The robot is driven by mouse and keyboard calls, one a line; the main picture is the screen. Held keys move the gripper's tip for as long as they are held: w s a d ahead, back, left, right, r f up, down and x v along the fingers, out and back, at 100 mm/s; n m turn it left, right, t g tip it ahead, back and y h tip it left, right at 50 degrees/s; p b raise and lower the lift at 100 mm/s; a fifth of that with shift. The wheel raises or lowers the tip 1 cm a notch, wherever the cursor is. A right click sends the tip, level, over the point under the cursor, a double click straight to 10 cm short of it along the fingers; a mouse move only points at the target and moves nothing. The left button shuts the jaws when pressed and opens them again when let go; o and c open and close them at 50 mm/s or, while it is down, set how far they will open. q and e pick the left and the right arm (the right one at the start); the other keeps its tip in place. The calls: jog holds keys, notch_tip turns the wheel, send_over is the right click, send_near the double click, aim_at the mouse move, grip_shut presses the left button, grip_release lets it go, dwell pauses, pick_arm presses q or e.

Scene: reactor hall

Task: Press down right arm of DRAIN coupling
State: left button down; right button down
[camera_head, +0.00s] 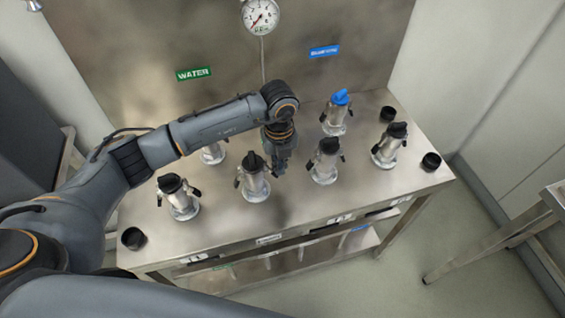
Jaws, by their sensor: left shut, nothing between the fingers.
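Several metal couplings with black side arms stand on the steel bench (310,205). No DRAIN label is legible, so I cannot tell for certain which one is the DRAIN coupling. My left gripper (280,168) points down, shut and empty, just right of a black-capped front-row coupling (255,186). Its fingertips are close to that coupling's right arm; I cannot tell whether they touch. Other front-row couplings are at the left (182,202), centre right (324,170) and far right (386,155). My right gripper is not in view.
A blue-capped coupling (335,119) stands behind; another rear coupling (213,153) is partly hidden by my left arm. Loose black caps (133,238) (431,161) lie at the bench ends. The back panel holds a gauge (261,16) and a green WATER label (194,73).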

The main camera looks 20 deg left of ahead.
pick_arm(q)
notch_tip(320, 180, up, 7)
jog(key=p, duration=0.4)
jog(key=shift+w+d, duration=0.25)
jog(key=shift+d, duration=0.1)
jog(key=shift+f, duration=0.1)
dwell(0.4)
